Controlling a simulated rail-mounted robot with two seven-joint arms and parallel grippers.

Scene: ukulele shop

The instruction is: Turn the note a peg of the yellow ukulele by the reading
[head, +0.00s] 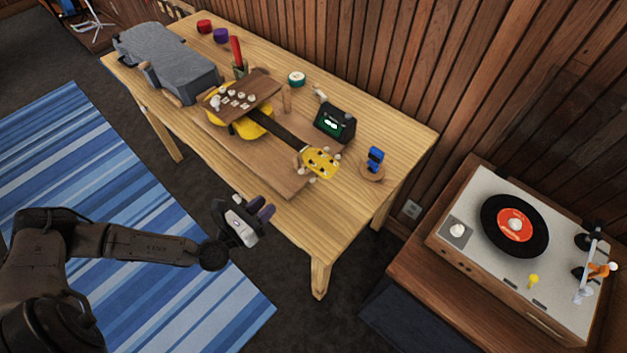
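The yellow ukulele (252,127) lies on a brown wooden board (237,152) on the workbench. Its dark neck (279,131) points to the lower right and ends in a yellow headstock (321,162). Several small pale pegs stick out around the headstock; I cannot tell which is note a. A black tuner (335,122) with a lit green screen stands behind the neck; its reading is too small to make out. My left gripper (264,208) is off the bench's front edge, apart from the ukulele. Its two dark fingers are apart, with nothing visible between them. My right gripper is not in view.
The light wooden workbench (400,135) also holds a grey case (165,60), a small brown plank with pale parts (246,92) over the ukulele's body, and a blue item on a round stand (375,160). A record player (470,265) is at the right. The bench's front right corner is clear.

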